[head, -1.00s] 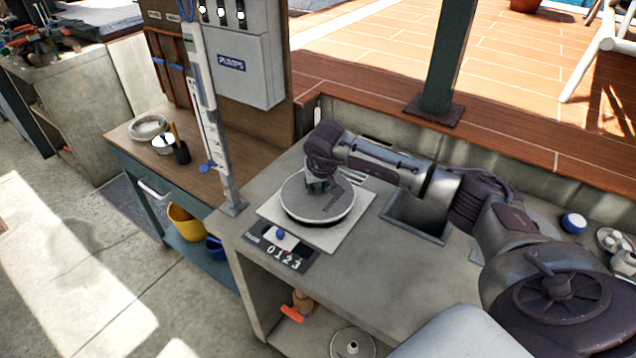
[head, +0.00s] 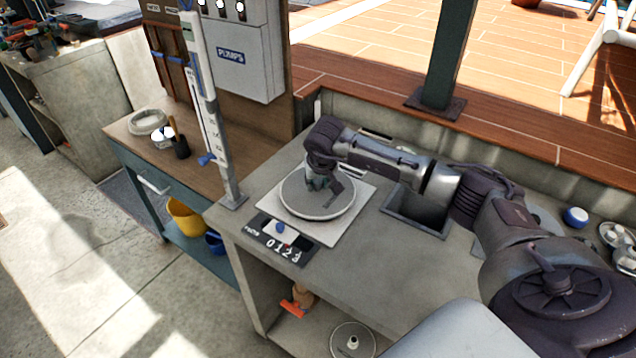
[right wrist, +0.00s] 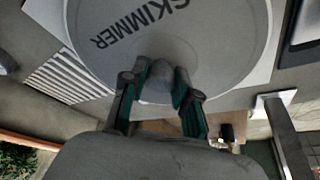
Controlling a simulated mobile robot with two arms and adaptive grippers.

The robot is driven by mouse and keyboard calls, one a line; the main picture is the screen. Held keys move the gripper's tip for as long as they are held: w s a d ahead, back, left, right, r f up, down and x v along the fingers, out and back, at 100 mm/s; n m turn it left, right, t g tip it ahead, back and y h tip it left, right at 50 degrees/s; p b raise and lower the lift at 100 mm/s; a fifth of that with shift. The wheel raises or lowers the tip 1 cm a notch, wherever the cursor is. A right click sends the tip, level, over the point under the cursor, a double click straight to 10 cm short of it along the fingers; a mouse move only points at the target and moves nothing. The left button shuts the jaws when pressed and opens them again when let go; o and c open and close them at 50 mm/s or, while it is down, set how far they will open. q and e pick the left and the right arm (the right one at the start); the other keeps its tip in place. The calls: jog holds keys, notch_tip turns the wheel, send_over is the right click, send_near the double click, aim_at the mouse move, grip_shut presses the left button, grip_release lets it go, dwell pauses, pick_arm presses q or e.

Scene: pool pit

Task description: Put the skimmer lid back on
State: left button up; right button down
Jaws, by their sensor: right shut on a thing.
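The skimmer lid (head: 312,205) is a round grey disc lying over a pale square plate (head: 357,205) on the concrete counter. In the right wrist view the lid (right wrist: 215,45) shows the word SKIMMER and a raised knob (right wrist: 160,80). My right gripper (head: 318,183) reaches down onto the lid's middle. In the right wrist view its two fingers (right wrist: 160,92) are closed around the knob. I cannot tell whether the lid is fully seated on the plate, and any opening under it is hidden. My left gripper is not in view.
A black number panel (head: 283,240) with a blue knob lies in front of the plate. A square opening (head: 415,218) in the counter is to the right. A white post (head: 212,120) rises at the counter's left corner.

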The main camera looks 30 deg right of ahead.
dwell(0.4)
jog(key=shift+f, duration=0.1)
jog(key=shift+b, duration=0.35)
jog(key=shift+f+b, duration=0.55)
jog(key=shift+f, duration=0.05)
jog(key=shift+f+b, duration=0.35)
jog(key=shift+b, duration=0.05)
dwell(1.1)
jog(key=c, duration=0.8)
grip_release()
jog(key=shift+o, duration=0.8)
